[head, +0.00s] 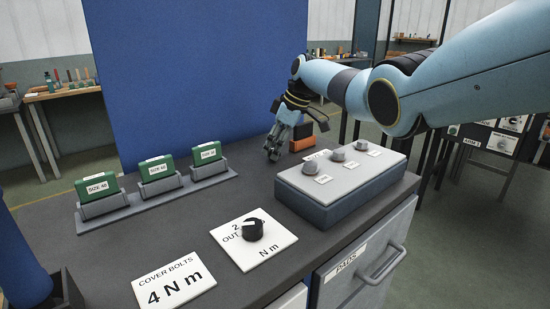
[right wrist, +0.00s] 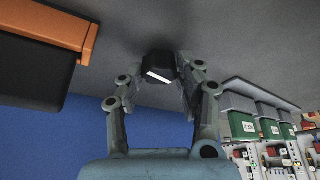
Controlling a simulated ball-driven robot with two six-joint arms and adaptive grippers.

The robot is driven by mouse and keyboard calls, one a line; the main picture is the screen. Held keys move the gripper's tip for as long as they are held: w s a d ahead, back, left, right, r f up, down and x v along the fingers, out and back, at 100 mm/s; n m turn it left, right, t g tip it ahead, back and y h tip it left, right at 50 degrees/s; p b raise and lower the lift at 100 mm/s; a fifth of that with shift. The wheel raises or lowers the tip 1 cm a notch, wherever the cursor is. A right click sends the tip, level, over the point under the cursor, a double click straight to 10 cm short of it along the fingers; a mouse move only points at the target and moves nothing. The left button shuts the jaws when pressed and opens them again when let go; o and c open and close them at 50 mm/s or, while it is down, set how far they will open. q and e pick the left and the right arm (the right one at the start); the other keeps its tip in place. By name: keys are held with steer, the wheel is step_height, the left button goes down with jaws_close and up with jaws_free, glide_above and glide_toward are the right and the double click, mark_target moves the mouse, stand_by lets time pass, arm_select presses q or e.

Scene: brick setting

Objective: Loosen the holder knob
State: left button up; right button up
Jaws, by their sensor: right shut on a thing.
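My right gripper (head: 273,152) reaches down to the dark worktop at its far side, left of an orange and black block (head: 303,142). In the right wrist view the fingers (right wrist: 170,72) are shut on a black knob (right wrist: 158,62) with a white mark. The knob appears to sit against the grey surface. In the head view the fingers hide this knob. The orange and black block is at the upper left of the right wrist view (right wrist: 45,45). My left gripper is not in view.
A grey box (head: 330,200) with three small knobs stands right of the gripper. Another black knob (head: 253,229) stands on a white card (head: 254,253) in front. Green size boxes (head: 157,168) stand in a grey rack at left. A blue panel (head: 190,70) rises behind.

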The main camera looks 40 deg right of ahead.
steer(key=shift+n+y+b, duration=0.3)
steer(key=shift+n+b, duration=0.6)
steer(key=shift+b, duration=0.2)
steer(key=o, duration=1.1)
steer(key=shift+o, duration=0.2)
steer(key=shift+d+r, duration=0.15)
steer(key=shift+r, duration=0.05)
steer(key=v, duration=1.1)
steer(key=shift+r, duration=0.35)
steer(key=shift+w+g, duration=0.1)
steer(key=shift+g, duration=0.2)
